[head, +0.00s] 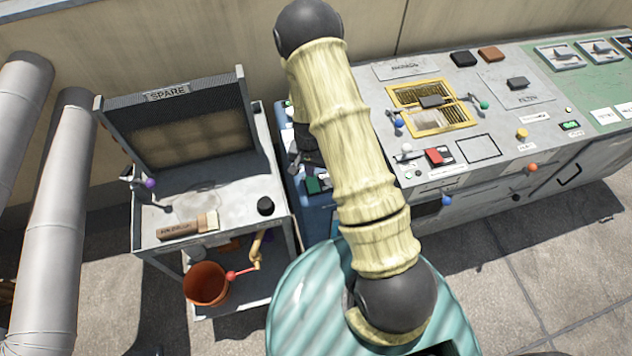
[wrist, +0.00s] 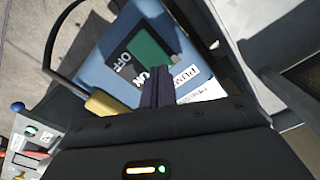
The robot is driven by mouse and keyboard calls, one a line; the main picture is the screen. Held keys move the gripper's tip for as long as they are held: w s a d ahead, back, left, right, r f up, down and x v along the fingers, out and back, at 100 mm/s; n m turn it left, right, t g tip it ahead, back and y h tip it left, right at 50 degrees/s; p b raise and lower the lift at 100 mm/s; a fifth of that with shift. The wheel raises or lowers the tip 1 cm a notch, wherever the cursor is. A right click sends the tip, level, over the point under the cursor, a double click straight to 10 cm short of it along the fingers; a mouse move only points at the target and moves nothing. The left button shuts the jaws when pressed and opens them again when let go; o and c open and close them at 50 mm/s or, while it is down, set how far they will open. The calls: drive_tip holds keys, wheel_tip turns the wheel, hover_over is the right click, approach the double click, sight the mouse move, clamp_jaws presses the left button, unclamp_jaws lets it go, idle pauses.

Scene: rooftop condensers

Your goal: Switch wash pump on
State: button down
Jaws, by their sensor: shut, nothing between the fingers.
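The wash pump is a blue box (wrist: 110,45), with a plate (wrist: 148,50) that is part black with "OFF" and part green with "ON". White labels (wrist: 188,78) beside it read "PUMP" in part. My gripper (wrist: 155,72) is shut and empty, its dark fingertips over the green "ON" side; I cannot tell whether they touch it. A yellow block (wrist: 103,104) lies beside the fingers, partly hidden by my gripper's body. In the head view the blue box (head: 318,222) is mostly hidden behind my arm.
A long control console (head: 510,130) with several knobs and levers stands right. Paved floor is open at lower right.

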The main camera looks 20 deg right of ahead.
drive_tip(key=shift+d, duration=0.15)
idle(0.3)
drive_tip(key=shift+w+f, duration=0.15)
drive_tip(key=shift+f, duration=0.05)
drive_tip(key=shift+d+f, duration=0.1)
drive_tip(key=shift+a+f+b, duration=0.2)
drive_tip(key=shift+a+b, duration=0.15)
